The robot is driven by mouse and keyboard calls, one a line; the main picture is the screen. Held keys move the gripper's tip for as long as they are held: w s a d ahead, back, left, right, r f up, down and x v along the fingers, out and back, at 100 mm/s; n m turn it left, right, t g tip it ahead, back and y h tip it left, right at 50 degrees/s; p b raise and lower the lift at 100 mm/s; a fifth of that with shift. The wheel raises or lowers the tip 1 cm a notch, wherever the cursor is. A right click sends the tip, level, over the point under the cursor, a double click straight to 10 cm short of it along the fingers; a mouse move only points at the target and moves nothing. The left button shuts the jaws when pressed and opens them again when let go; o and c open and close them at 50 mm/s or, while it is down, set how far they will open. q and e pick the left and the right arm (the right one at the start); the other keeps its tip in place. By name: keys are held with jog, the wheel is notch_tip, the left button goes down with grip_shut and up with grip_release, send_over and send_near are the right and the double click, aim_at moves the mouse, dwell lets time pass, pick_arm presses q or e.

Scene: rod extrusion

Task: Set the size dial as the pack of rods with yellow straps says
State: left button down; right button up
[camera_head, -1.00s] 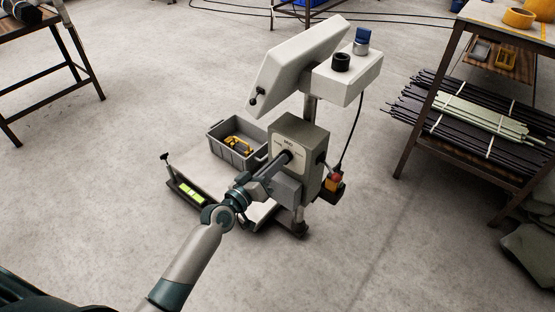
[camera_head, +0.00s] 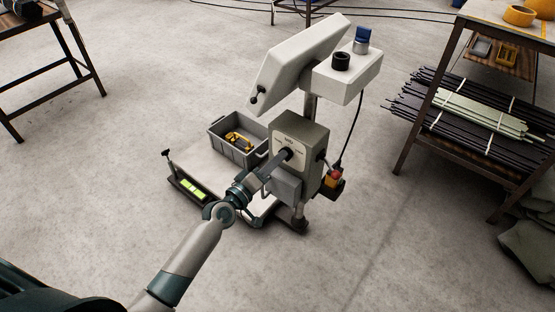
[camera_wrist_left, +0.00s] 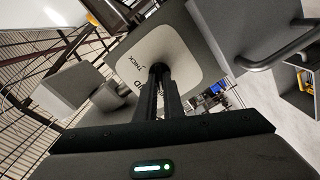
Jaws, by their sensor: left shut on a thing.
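A grey box-shaped machine head (camera_head: 313,140) stands on a post, with a pale dial plate (camera_head: 282,141) on its front. My left gripper (camera_head: 284,157) reaches this plate and is shut on the dark dial knob, which the fingers mostly hide. In the left wrist view the fingers (camera_wrist_left: 160,88) meet at the dark knob (camera_wrist_left: 159,68) in the middle of the plate (camera_wrist_left: 172,52); its lettering is tilted and partly covered. Packs of dark and pale rods (camera_head: 484,118) lie on the right shelf; their straps look whitish, and no label is readable. My right gripper is not in view.
A pale tilted housing (camera_head: 300,65) rises above the dial. A red-and-yellow switch (camera_head: 333,178) hangs at the right.

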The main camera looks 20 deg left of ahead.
pick_arm(q)
jog(key=shift+a, duration=0.1)
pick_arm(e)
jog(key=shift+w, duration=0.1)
pick_arm(q)
jog(key=c, duration=1.9)
grip_release()
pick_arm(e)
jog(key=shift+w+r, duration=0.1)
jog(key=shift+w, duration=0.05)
pick_arm(q)
jog(key=shift+o, duration=0.2)
jog(key=shift+s, duration=0.1)
